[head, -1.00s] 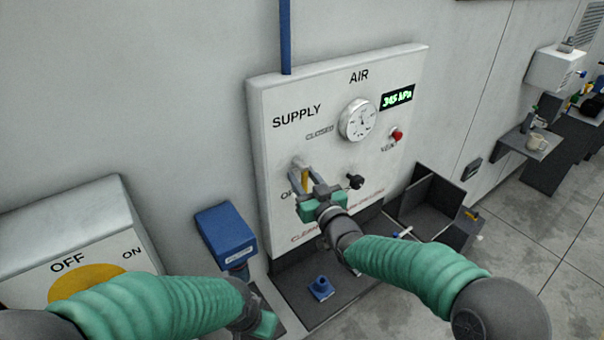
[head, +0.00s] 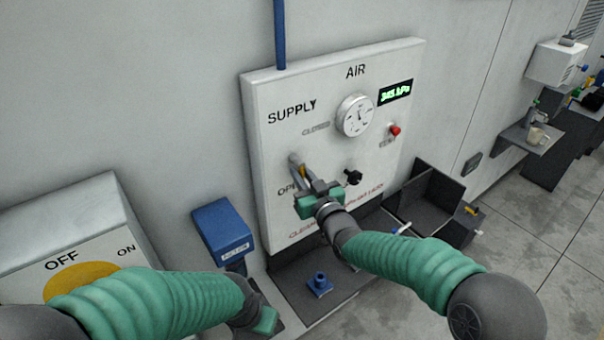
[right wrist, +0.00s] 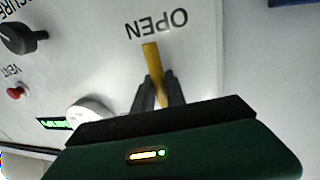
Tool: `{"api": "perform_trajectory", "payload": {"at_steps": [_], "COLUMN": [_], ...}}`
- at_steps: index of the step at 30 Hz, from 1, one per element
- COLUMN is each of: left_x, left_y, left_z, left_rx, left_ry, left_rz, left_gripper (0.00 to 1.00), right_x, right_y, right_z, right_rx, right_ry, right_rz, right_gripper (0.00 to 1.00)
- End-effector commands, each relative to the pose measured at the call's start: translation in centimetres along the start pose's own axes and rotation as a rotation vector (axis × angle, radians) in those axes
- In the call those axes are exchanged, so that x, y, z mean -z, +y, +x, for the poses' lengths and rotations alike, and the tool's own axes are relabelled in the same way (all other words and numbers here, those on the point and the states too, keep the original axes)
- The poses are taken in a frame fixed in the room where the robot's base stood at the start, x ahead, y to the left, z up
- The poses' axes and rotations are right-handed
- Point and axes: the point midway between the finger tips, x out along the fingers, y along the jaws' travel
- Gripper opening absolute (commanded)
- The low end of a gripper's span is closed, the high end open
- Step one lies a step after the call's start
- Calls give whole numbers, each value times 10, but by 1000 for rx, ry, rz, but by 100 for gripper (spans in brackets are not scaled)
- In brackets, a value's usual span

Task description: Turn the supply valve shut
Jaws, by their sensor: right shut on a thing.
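The supply valve has a yellow handle (head: 303,171) low on the left of the white air panel (head: 268,215). In the right wrist view the handle (right wrist: 151,58) lies between my fingers, its free end beside the word OPEN. My right gripper (head: 300,172) is shut on this handle; its fingers (right wrist: 160,90) flank it in the wrist view. The fingers hide most of the handle in the head view. My left gripper (head: 266,320) is low in the head view, away from the panel; its jaws are not clear.
The panel carries a round gauge (head: 355,116), a green display (head: 396,92) reading about 345 kPa, a red vent button (head: 395,131) and a black knob (head: 352,177). A blue box (head: 222,230) stands left of the panel. A dark tray (head: 345,283) lies below.

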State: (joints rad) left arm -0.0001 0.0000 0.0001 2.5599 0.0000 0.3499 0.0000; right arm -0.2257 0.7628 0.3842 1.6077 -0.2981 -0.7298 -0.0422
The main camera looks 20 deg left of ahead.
Motion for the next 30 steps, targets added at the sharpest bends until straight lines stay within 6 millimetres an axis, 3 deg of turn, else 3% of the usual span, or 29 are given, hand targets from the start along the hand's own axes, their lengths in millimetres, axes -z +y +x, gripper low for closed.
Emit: {"api": "perform_trajectory", "payload": {"at_steps": [24, 30], "left_x": [0, -2], "left_y": [0, 0], "left_z": [0, 8], "left_rx": [0, 0], "left_ry": [0, 0], "left_rz": [0, 0], "left_gripper": [36, 36], "right_x": [5, 3], "right_y": [2, 3], "right_z": [1, 1], "right_rx": [-4, -4], "right_ry": [11, 16], "right_rz": [-2, -22], "right_gripper": [0, 0]}}
